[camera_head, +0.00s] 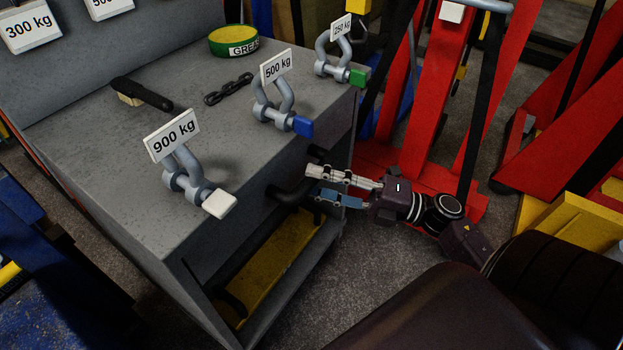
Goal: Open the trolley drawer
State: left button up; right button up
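The grey trolley (120,150) stands in the left and middle of the head view. Its drawer front (232,232) is on the side facing me, under the top edge, and looks flush with the body. A dark bar handle (288,192) sticks out from the drawer front. My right gripper (314,184) comes in from the right, with its two fingers apart and pointing left at the right end of the handle. The fingertips are very close to the handle; whether they touch it I cannot tell. My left gripper is not in view.
Shackles tagged 900 kg (186,183), 500 kg (270,108) and 250 kg (334,62) stand on the trolley top, near its front edge. A grease tin (232,42) and a chain (228,88) lie behind. A red jack (425,110) stands close behind my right gripper.

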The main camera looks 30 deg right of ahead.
jog(key=shift+w+a+r, duration=0.15)
jog(key=shift+w+a, duration=0.3)
jog(key=shift+a, duration=0.05)
grip_shut()
